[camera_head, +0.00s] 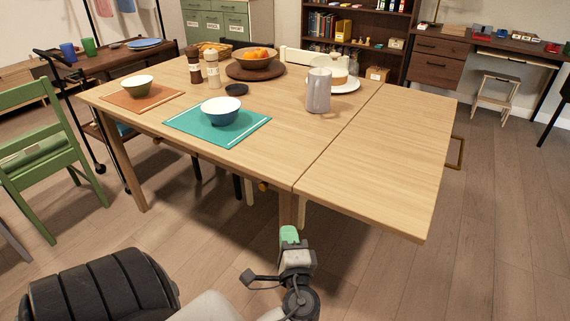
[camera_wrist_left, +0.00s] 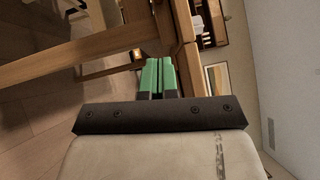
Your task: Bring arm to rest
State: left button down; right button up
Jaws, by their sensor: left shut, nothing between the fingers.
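My left gripper (camera_head: 289,234) shows at the bottom middle of the head view, in front of the wooden table's (camera_head: 390,150) near edge and lower than its top. Its green fingers are together with nothing between them. In the left wrist view the two green fingertips (camera_wrist_left: 158,75) lie side by side, with the table's wooden underside and edge (camera_wrist_left: 90,55) beyond them. I cannot tell whether they touch the table. My right gripper is in neither view.
A green chair (camera_head: 45,150) stands at left. Floor right of the table (camera_head: 490,220) is clear.

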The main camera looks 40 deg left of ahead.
pick_arm(q)
jog(key=shift+s+d+f, duration=0.1)
jog(key=shift+s+d, duration=0.25)
jog(key=shift+d, duration=0.05)
